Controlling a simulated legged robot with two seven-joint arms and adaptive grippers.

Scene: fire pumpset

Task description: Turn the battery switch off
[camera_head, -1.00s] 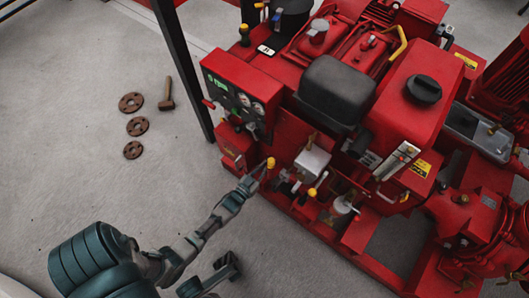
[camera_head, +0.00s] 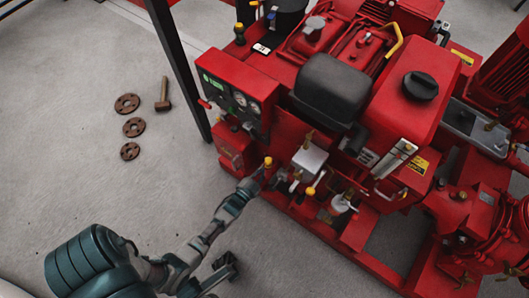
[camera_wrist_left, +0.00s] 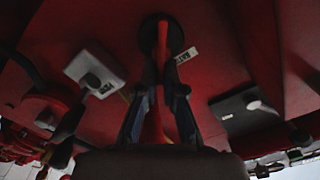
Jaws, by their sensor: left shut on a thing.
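The battery switch shows in the left wrist view as a red handle (camera_wrist_left: 162,42) on a round black base, mounted on a red panel. A small white label with dark lettering (camera_wrist_left: 186,55) sits right beside it. My left gripper (camera_wrist_left: 163,88) has its two dark fingers closed on both sides of the red handle. In the head view my left gripper (camera_head: 257,176) reaches the lower front of the red pumpset (camera_head: 300,135), close to a yellow-topped part (camera_head: 268,161). The switch is hidden or too small to tell there. My right gripper is out of view.
A gauge panel (camera_head: 235,98) stands just above the gripper. A white box (camera_head: 309,159) and a second yellow-topped part (camera_head: 311,191) lie to its right. Brown rings (camera_head: 134,127) and a hammer (camera_head: 163,95) lie on the open grey floor at left.

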